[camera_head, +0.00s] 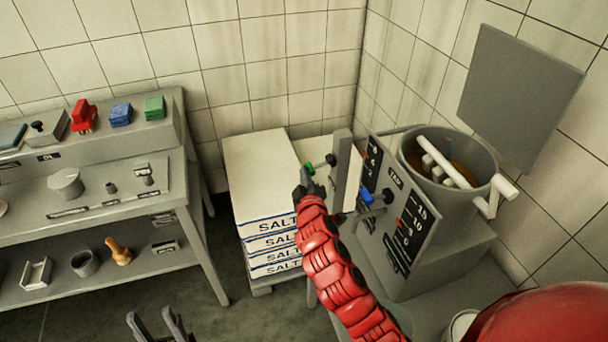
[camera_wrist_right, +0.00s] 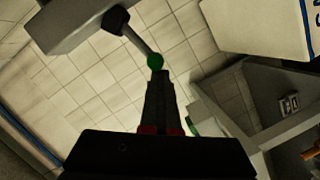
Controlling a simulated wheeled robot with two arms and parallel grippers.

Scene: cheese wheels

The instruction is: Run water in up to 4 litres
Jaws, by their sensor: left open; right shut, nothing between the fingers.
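A grey vat (camera_head: 477,205) stands at the right, with a white paddle (camera_head: 447,162) across its open top and something brownish inside. Its front panel (camera_head: 420,225) has a scale with 15 and 10 legible; the level reading is too small to tell. A green-tipped lever (camera_head: 309,168) sticks out left from a grey upright (camera_head: 341,180); a blue-tipped lever (camera_head: 365,196) is lower right. My right gripper (camera_head: 306,184) is shut and empty, just below the green tip. In the wrist view the fingertips (camera_wrist_right: 157,82) reach the green ball (camera_wrist_right: 155,61); contact is unclear. My left gripper (camera_head: 158,325) is open and empty.
Stacked SALT boxes (camera_head: 262,180) stand behind my right arm. A grey shelf unit (camera_head: 100,190) at the left holds red, blue and green blocks, moulds and a wooden tool (camera_head: 118,251). A grey board (camera_head: 520,95) hangs above the vat. Floor (camera_head: 205,310) is clear between.

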